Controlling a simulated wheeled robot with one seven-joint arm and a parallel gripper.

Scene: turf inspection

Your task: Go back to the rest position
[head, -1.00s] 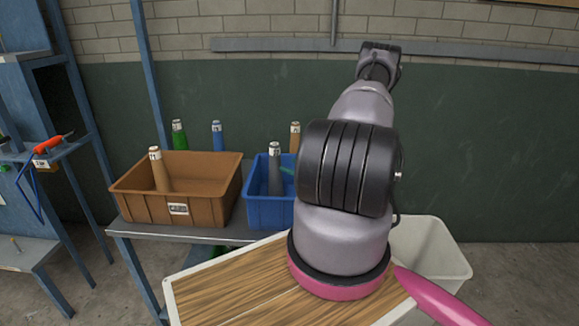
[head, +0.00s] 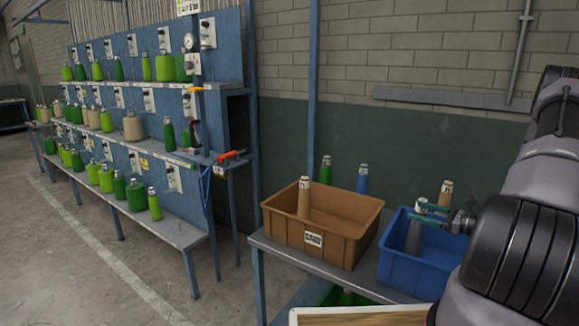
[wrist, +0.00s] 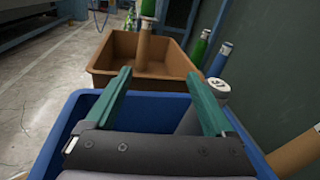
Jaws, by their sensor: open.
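My gripper (head: 432,214) is open, its two green fingers apart over the blue bin (head: 399,262). In the wrist view my gripper (wrist: 163,92) has nothing between its fingertips. A grey cone (head: 413,238) stands tilted in the blue bin, close to the fingers. In the wrist view the grey cone (wrist: 218,88) shows its pale top beside the right finger, partly hidden by the gripper; whether they touch I cannot tell. My arm reaches in from the right edge of the head view.
A brown bin (head: 340,240) with a tan cone (head: 304,198) stands left of the blue bin on a grey table (head: 300,264). Green (head: 326,170), blue (head: 362,180) and tan (head: 446,194) cones stand behind. A blue rack (head: 222,60) holds several bobbins at left; floor before it is clear.

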